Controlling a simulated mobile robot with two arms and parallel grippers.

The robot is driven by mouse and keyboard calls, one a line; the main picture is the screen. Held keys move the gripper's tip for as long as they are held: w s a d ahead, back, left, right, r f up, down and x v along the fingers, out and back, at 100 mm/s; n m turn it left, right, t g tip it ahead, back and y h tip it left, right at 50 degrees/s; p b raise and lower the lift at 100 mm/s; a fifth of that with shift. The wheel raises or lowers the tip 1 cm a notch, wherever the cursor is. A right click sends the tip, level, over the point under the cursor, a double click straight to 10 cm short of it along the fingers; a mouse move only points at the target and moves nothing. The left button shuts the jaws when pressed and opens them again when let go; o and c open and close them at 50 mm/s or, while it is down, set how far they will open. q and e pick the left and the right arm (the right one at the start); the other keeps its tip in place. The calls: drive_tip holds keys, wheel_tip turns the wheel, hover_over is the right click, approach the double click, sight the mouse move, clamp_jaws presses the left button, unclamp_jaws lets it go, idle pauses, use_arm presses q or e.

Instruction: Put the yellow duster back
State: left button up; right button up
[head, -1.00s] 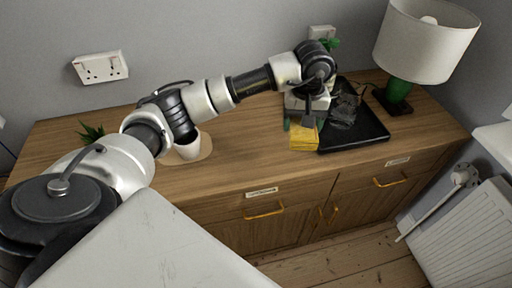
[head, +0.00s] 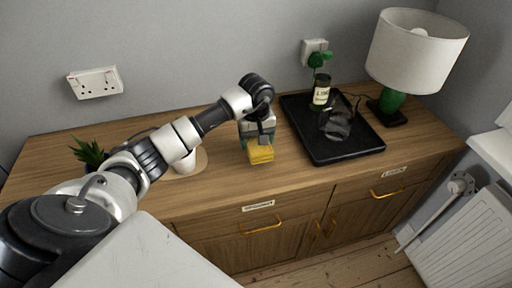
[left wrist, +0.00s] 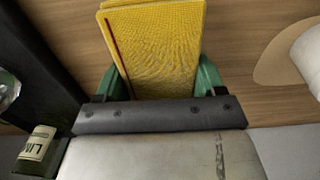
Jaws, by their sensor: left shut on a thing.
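The yellow duster (head: 261,155) is a folded cloth block. My left gripper (head: 258,141) is shut on it and holds it over the wooden sideboard top, left of the black tray. In the left wrist view the duster (left wrist: 158,50) fills the space between the green fingertips of the left gripper (left wrist: 155,82). I cannot tell whether the duster touches the wood. My right gripper is in neither view.
The black tray (head: 354,153) holds a labelled jar (head: 321,93) with a plant and a dark clear object (head: 337,124). A lamp (head: 415,50) stands behind right. A white cup (head: 184,163) is on a round mat (head: 201,162) at left. The sideboard front has labelled drawers (head: 258,206).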

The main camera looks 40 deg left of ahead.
sight(256, 150)
use_arm(q)
wheel_tip(256, 150, down, 4)
drive_tip(key=shift+r+p, duration=0.25)
drive_tip(key=shift+p, duration=0.05)
drive_tip(key=shift+f, duration=0.25)
drive_tip(key=shift+f, duration=0.15)
drive_tip(key=o, duration=0.9)
